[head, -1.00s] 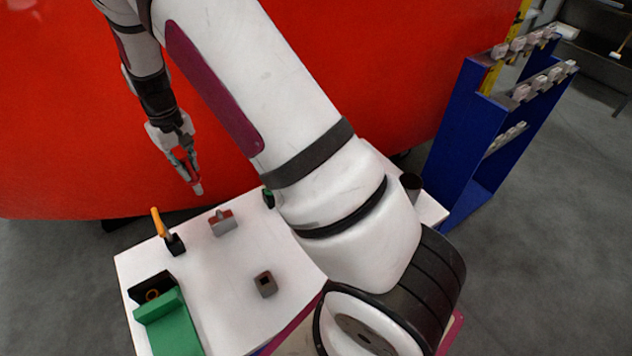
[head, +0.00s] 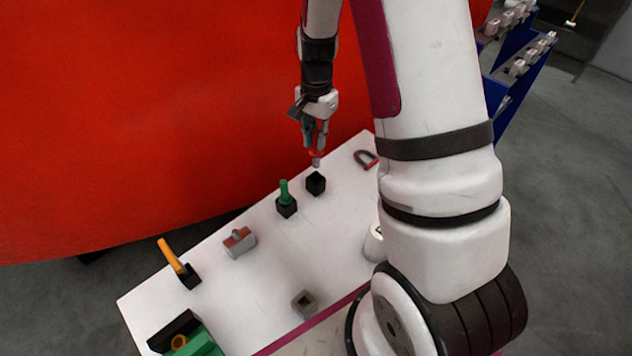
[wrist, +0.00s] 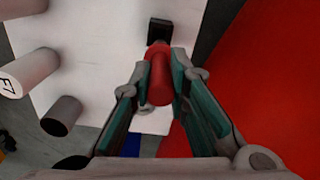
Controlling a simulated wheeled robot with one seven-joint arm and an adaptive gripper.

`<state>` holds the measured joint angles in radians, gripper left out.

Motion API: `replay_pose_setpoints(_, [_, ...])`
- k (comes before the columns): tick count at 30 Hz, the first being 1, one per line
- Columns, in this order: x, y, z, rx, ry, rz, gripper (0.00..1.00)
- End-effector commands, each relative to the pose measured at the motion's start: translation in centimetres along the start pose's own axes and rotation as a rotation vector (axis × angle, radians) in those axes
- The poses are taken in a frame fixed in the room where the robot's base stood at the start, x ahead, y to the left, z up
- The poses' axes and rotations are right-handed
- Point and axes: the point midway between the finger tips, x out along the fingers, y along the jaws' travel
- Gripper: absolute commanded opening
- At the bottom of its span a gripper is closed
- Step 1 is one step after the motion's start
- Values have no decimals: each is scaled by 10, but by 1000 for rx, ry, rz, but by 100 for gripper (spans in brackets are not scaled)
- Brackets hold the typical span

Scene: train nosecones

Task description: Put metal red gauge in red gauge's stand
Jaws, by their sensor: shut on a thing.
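My gripper (head: 316,150) is shut on the red gauge (head: 316,156), whose pale tip points down. In the wrist view the red gauge (wrist: 158,80) sits between the two green-padded fingers of my gripper (wrist: 160,82). An empty-looking black block stand (head: 316,183) is on the white table just below the gauge in the head view. It also shows in the wrist view (wrist: 160,28), beyond the gauge. The gauge appears apart from the stand; the exact height gap is hard to tell.
On the white table (head: 275,270) a green gauge (head: 285,190) stands in a black block, left of the empty one. A large red wall (head: 150,120) rises behind.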

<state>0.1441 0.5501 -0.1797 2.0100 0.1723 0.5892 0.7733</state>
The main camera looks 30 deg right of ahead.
Motion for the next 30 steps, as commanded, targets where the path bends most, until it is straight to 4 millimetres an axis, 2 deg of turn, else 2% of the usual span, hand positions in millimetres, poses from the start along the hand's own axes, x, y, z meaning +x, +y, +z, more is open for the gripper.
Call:
replay_pose_setpoints(6, [38,3,1,9,-4,5,0])
replay_pose_setpoints(13, [59,2,1,6,-3,3,0])
replay_pose_setpoints(19, [86,3,1,6,-3,3,0])
replay_pose_setpoints(22, [93,2,1,5,-2,2,0])
replay_pose_setpoints(30, [94,1,0,5,-1,1,0])
